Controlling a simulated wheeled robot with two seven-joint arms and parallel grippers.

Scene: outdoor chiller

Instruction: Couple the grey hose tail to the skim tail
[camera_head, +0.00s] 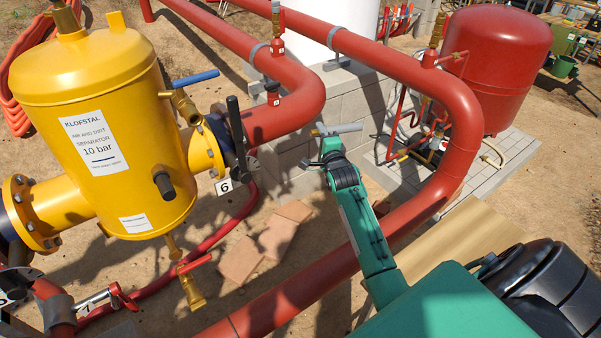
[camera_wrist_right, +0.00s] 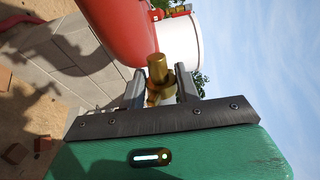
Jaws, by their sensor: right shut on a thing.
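In the right wrist view a brass end (camera_wrist_right: 158,70) stands up between the fingers (camera_wrist_right: 160,92); the grey part is hidden there. My left gripper is not in view.
The yellow separator (camera_head: 95,130) has a black-handled valve (camera_head: 236,135) on its right and a brass drain (camera_head: 190,285) below. Thick red pipes (camera_head: 440,100) run behind and under my right arm. A red vessel (camera_head: 495,65) stands back right. Open air lies between gripper and separator.

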